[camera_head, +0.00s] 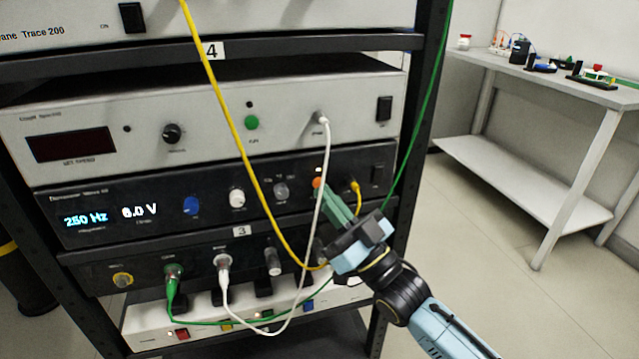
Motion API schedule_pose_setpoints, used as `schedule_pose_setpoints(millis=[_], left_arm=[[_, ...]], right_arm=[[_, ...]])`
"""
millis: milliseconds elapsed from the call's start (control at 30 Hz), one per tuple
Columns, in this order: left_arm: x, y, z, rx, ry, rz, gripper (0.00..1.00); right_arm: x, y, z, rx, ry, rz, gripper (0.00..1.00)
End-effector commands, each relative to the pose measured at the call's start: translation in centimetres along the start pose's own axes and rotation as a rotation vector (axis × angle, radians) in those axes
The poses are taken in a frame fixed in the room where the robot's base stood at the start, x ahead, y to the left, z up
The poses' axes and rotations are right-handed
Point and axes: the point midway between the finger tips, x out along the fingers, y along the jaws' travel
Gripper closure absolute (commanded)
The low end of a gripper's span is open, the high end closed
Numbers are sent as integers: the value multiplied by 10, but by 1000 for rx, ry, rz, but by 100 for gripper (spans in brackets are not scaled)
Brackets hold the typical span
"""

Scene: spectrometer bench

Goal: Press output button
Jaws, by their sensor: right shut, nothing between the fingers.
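The black generator unit (120,190) sits in the rack, its display reading 250 Hz and 6.0 V. An orange button (316,183) is on the right part of its front panel, with a small light just above it. My right gripper (328,190) comes in from the lower right, shut and empty, its greenish fingers pointing up-left at the orange button. The fingertips are at or very close to the button's lower right edge; I cannot tell whether they touch it. My left gripper is not in view.
A yellow cable (232,125) and a white cable (322,190) hang in front of the panels near my fingers. A green cable (419,122) runs down the right rack post. A power strip (150,338) lies below. A table (545,78) stands at right beyond open floor.

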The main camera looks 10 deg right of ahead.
Motion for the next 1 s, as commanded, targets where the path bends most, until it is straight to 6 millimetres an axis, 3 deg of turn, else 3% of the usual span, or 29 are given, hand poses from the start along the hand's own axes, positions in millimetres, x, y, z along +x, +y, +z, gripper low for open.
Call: schedule_pose_setpoints(millis=[1000], left_arm=[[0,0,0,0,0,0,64]], right_arm=[[6,5,5,0,0,0,100]])
